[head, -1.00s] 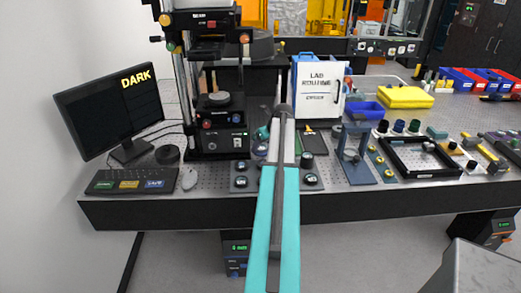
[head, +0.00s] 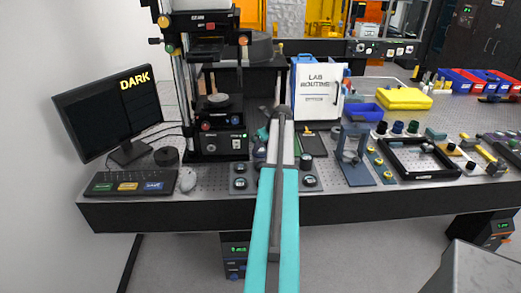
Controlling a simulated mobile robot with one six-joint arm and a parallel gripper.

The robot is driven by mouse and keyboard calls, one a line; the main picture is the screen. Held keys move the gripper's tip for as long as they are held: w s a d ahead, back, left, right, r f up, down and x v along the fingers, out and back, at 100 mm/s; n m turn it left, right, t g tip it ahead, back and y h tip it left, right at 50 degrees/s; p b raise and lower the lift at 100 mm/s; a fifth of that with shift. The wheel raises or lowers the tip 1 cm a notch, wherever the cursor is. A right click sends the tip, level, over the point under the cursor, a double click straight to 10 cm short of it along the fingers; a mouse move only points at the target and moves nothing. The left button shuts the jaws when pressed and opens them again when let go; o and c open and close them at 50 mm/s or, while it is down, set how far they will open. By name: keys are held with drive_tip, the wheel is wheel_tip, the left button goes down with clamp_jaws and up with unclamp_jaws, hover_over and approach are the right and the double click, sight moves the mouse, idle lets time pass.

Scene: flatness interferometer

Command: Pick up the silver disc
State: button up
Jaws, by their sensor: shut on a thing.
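My arm reaches forward over the middle of the bench and covers much of the work spot. My gripper (head: 260,151) shows only as a small dark part just left of the arm, below a teal wrist piece, low over the perforated bench top. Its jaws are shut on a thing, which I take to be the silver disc. The disc is too small and too hidden behind the arm and wrist to make out clearly. A grey round plate (head: 218,99) sits on the stage of the black instrument (head: 221,143), left of my gripper.
A blue stand (head: 356,165) and a black open frame (head: 425,172) are further right. A monitor (head: 112,108) and keyboard (head: 131,182) are at left.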

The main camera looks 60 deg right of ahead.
sight(262, 149)
drive_tip(key=shift+r, duration=0.1)
wheel_tip(262, 149, up, 18)
drive_tip(key=b, duration=0.5)
idle(0.4)
idle(0.5)
drive_tip(key=shift+f, duration=0.2)
drive_tip(key=shift+f+b, duration=0.45)
drive_tip(key=shift+f, duration=0.05)
